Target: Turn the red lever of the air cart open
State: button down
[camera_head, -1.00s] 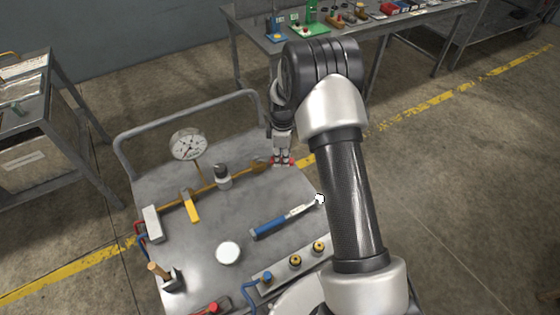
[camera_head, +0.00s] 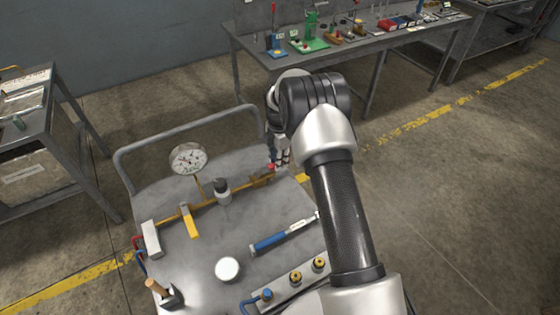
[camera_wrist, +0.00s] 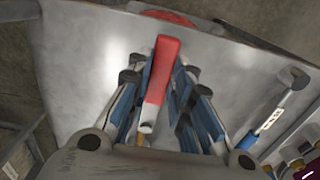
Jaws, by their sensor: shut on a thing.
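The air cart (camera_head: 200,268) is a grey metal-topped cart with a brass pipe and a round gauge (camera_head: 188,159) on it. The red lever (camera_head: 270,167) is at the right end of the pipe, by the brass valve body (camera_head: 262,180). My gripper (camera_head: 281,160) points down at the lever, and its fingers partly hide it. In the wrist view, the red lever (camera_wrist: 167,48) lies lengthwise between the blue-padded fingers of my gripper (camera_wrist: 161,72), which is shut on it. The lever's far end sticks out past the fingertips.
A yellow handle (camera_head: 189,221), a blue-handled tool (camera_head: 280,238), a white round cap (camera_head: 227,269) and yellow-topped knobs (camera_head: 296,278) are on the cart. A rail (camera_head: 185,124) rises along its far side. A workbench (camera_head: 345,45) stands behind.

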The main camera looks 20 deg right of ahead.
jog(key=shift+w, duration=0.1)
dwell(0.3)
jog(key=c, duration=1.4)
grip_release()
jog(key=shift+c, duration=0.2)
notch_tip(320, 180, up, 12)
